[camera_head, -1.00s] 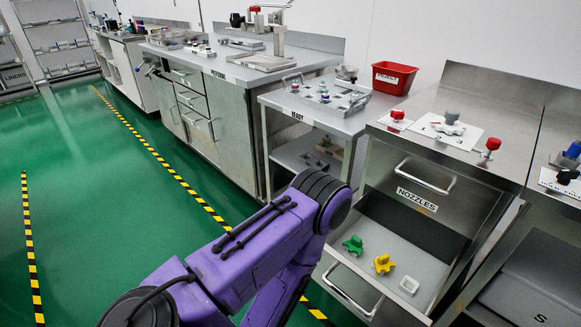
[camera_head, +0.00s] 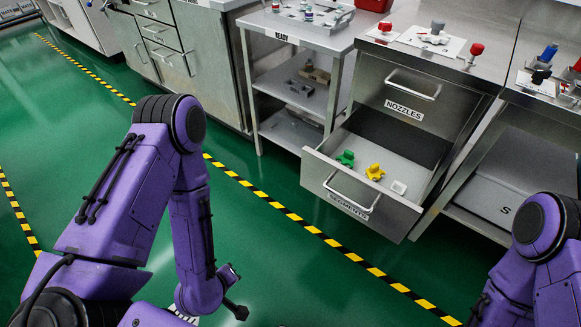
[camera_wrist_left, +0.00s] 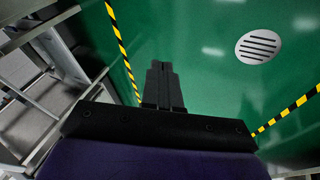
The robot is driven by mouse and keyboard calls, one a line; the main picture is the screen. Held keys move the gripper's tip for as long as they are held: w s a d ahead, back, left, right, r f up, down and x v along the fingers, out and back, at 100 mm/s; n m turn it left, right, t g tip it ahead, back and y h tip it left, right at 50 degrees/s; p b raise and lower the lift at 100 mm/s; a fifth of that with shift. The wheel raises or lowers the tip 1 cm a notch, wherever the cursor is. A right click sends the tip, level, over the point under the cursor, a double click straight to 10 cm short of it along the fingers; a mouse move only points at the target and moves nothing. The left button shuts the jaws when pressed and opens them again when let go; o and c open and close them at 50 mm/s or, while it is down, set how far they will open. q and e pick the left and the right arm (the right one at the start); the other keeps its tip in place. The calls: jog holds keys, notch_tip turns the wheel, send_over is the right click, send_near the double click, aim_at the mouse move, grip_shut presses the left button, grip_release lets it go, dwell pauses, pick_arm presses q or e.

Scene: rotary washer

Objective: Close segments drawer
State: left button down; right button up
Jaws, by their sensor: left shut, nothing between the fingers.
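The segments drawer (camera_head: 318,181) is pulled out below the nozzles drawer, its labelled front and bar handle (camera_head: 352,195) facing me. Inside lie a green part (camera_head: 345,158), a yellow part (camera_head: 375,172) and a small white piece (camera_head: 398,188). My left gripper (camera_head: 238,311) is low over the green floor, left of and nearer than the drawer front, and not touching it. In the left wrist view its black fingers (camera_wrist_left: 160,72) are together and empty. My right arm shows at the lower right; its gripper is out of view.
The nozzles drawer (camera_head: 385,103) above is shut. A ready cart (camera_head: 300,40) stands left of the drawer unit, and a bench with an open shelf (camera_head: 490,180) stands right. Striped floor tape (camera_head: 285,212) runs before the furniture. The floor between my arms is clear.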

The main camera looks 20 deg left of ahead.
pick_arm(q)
jog(key=w+d+r+n+t+h+b, duration=0.1)
jog(key=w+d+n+t+h+b, duration=0.1)
jog(key=w+d+n+t, duration=0.25)
jog(key=n+t+h+b, duration=0.35)
jog(key=n+t, duration=0.45)
jog(key=n, duration=0.8)
send_near(317, 159)
jog(key=shift+g+h, duration=0.35)
jog(key=shift+h, duration=0.1)
jog(key=b+x, duration=0.1)
jog(key=x, duration=0.6)
jog(key=shift+a+r, duration=0.2)
pick_arm(e)
notch_tip(317, 159, down, 8)
jog(key=shift+d, duration=0.1)
